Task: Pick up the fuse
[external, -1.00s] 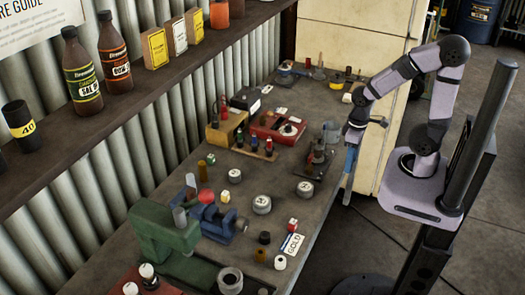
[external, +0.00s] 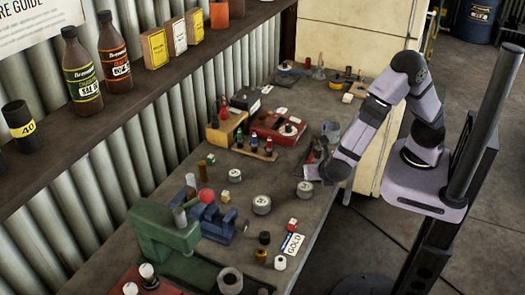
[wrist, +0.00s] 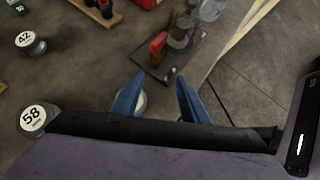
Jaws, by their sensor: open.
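I cannot tell for certain which item is the fuse. My gripper (wrist: 157,98) is open in the wrist view, with two blue fingers spread apart over the bench. A pale round item (wrist: 140,102) shows between the fingers, partly hidden by the left one; nothing is visibly gripped. Just beyond the fingertips, a small red upright piece (wrist: 157,45) stands on a dark plate (wrist: 181,62). In the external view my gripper's fingers are hidden behind my arm, low at the bench's right edge.
Round tins marked 58 (wrist: 33,118) and 42 (wrist: 30,42) stand to the left. A clear jar (wrist: 211,9) is beyond the dark plate. The bench's edge (wrist: 245,32) runs to the right. A green machine (external: 165,235) stands at the near end, with several small parts around.

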